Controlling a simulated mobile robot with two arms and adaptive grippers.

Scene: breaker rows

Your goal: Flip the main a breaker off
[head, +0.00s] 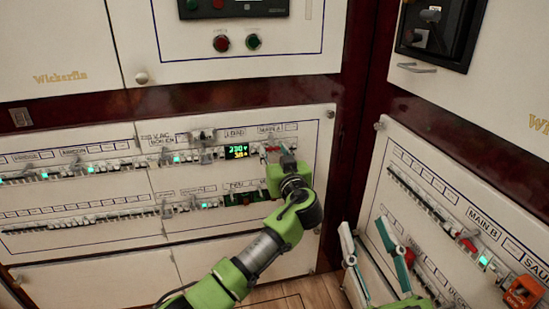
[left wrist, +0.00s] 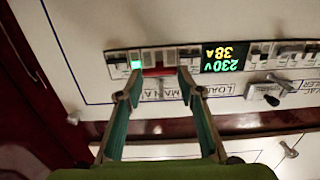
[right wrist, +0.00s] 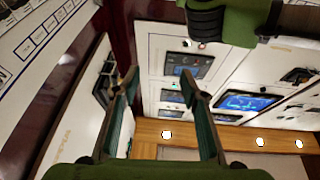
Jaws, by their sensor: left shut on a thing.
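The main A breaker's red handle (left wrist: 158,71) lies between the fingertips of my left gripper (left wrist: 152,88) in the left wrist view, which is upside down. The MAIN A label (left wrist: 160,93) is beside it, partly covered by the fingers. In the head view the red handle (head: 272,149) shows just past my left gripper (head: 281,163), at the right end of the upper breaker row. My left gripper is shut on this handle; the exact contact is hard to see. My right gripper (head: 365,226) is open and empty, with fingers apart (right wrist: 160,82), in front of the right-hand panel.
A lit display reading 230 V and 38 A (left wrist: 222,58) is beside the breaker. A green lamp (left wrist: 136,64) is on its other side. The lower breaker row (head: 85,220) runs below. The right-hand panel has a MAIN B label (head: 482,222) and an orange-red device (head: 522,292).

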